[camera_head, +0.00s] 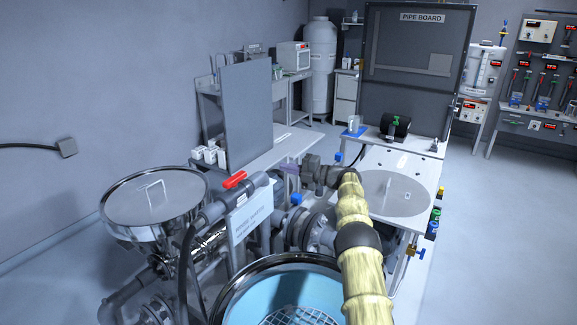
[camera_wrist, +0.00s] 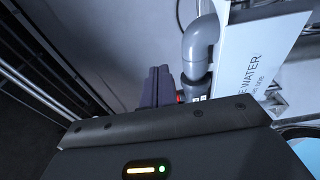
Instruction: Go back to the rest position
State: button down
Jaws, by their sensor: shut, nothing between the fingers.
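My gripper (camera_head: 285,168) is at the end of my yellow arm in the head view, its purple fingers pointing left. The fingers also show in the wrist view (camera_wrist: 157,88), pressed together with nothing between them. In the head view they lie to the right of the red valve handle (camera_head: 234,180), apart from it in the picture. The steel hopper (camera_head: 130,207) stands at the left with its lid (camera_head: 158,196) on. In the wrist view a grey pipe elbow (camera_wrist: 201,45) and a white sign (camera_wrist: 255,55) reading "WATER" are close to the fingers.
A blue-lined round tank (camera_head: 250,297) with a grate is at the bottom, beside my arm. Grey pipework (camera_head: 318,232) lies under the arm. A white table with a grey disc (camera_head: 395,195) is at the right. A grey upright panel (camera_head: 248,115) stands behind. Floor at far right is clear.

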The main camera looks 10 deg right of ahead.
jog(key=w+d+r+m+t+h, duration=0.2)
jog(key=d+r+m+t+h, duration=0.55)
jog(key=m, duration=0.45)
jog(key=s+d+m+h, duration=0.2)
jog(key=s+m+h, duration=0.4)
jog(key=m, duration=0.2)
jog(key=s+a+f+m+g, duration=0.3)
jog(key=s+f+g, duration=0.2)
jog(key=s, duration=1)
jog(key=s+a+f+m+g+h, duration=0.1)
jog(key=s+a+f+m+g, duration=0.2)
jog(key=s, duration=1.2)
jog(key=s+a+f+m+g, duration=0.3)
jog(key=s+f+g, duration=0.3)
jog(key=s, duration=0.9)
notch_tip(320, 180, down, 3)
jog(key=shift+s+a+r+g, duration=0.1)
jog(key=shift+s+a+g, duration=0.25)
jog(key=shift+a, duration=0.5)
jog(key=shift+w+h, duration=0.15)
jog(key=shift+h, duration=0.1)
jog(key=shift+s, duration=0.2)
